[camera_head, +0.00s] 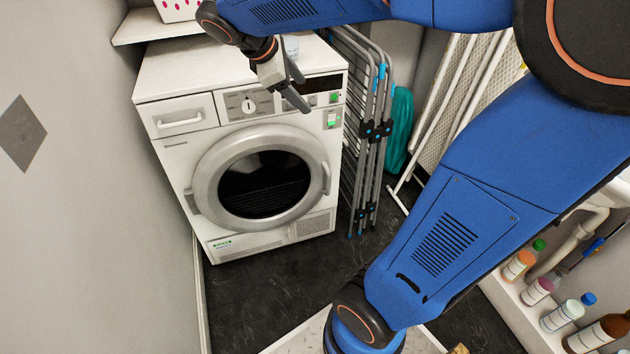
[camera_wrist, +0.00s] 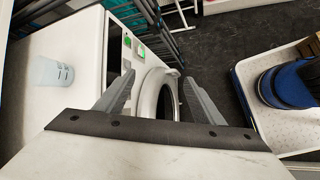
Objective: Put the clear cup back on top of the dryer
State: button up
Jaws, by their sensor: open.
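The white dryer (camera_head: 172,143) stands against the left wall with its round dark door shut. The clear cup (camera_wrist: 52,74) stands upright on the dryer's white top (camera_wrist: 35,110) in the wrist view, near its edge. In the head view only part of the cup (camera_head: 291,46) shows behind my gripper. My gripper (camera_head: 297,90) is open and empty, in front of the dryer's control panel. In the wrist view its two fingers (camera_wrist: 160,98) are spread, with the dryer door beyond them and the cup off to the left, apart from them.
A folded drying rack (camera_head: 365,130) stands close against the dryer's right side. A white shelf (camera_head: 150,27) with a dotted basket (camera_head: 178,9) is at the upper left. Several bottles (camera_head: 560,316) stand on a ledge at right. Dark floor (camera_head: 270,290) before the dryer is clear.

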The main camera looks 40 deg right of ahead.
jog(key=s+a+f+m+t+y, duration=0.1)
jog(key=s+a+f+m+y, duration=0.2)
jog(key=s, duration=0.6)
jog(key=s+a+f+m+t+y, duration=0.2)
jog(key=s+a+f+m+y, duration=0.2)
jog(key=s+f+m, duration=0.3)
jog(key=s+a+m, duration=0.1)
jog(key=s, duration=0.2)
jog(key=shift+a+f+m, duration=0.2)
jog(key=shift+a+m, duration=0.2)
jog(key=shift+s, duration=0.1)
